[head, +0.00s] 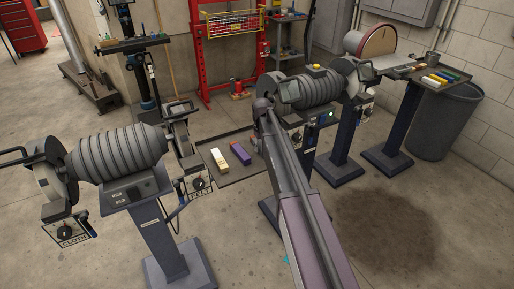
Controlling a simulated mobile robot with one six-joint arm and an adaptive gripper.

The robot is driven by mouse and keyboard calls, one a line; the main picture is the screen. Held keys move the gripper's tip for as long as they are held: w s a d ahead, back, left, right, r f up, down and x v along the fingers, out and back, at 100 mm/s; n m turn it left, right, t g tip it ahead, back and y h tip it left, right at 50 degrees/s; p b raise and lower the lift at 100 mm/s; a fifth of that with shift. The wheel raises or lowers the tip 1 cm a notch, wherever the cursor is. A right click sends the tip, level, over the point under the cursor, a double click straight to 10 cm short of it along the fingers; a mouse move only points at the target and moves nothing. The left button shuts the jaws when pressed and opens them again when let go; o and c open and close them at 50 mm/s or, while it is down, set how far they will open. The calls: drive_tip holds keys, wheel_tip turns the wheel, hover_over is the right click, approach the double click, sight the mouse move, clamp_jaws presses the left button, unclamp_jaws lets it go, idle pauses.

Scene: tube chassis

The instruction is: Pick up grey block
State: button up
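I cannot pick out a grey block for certain in the head view. A cream block (219,158) and a purple block (240,153) lie side by side, slightly apart, on a dark flat tray (236,178) between the two grinding machines. Small coloured blocks (436,80), white, yellow, green and blue among them, lie on a shelf at the right beside the disc sander. My arm reaches up from the bottom centre toward the middle machine. Its gripper cannot be made out, so its state and any hold are hidden.
A ribbed grey machine (120,152) on a pedestal stands at left, a similar one (308,92) behind my arm. A disc sander (378,48) stands further right. A red frame (196,45) stands behind. Front right floor is clear.

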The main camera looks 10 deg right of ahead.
drive_tip(key=shift+r, duration=0.1)
clamp_jaws()
wheel_tip(320, 180, up, 3)
drive_tip(key=p, duration=0.3)
drive_tip(key=shift+r+p, duration=0.1)
drive_tip(key=shift+p, duration=0.2)
drive_tip(key=s+a, duration=0.1)
drive_tip(key=s, duration=0.7)
drive_tip(key=s+a+r+p, duration=0.1)
drive_tip(key=s, duration=0.6)
drive_tip(key=shift+s+a+r, duration=0.25)
drive_tip(key=shift+s, duration=0.15)
drive_tip(key=shift+s, duration=0.1)
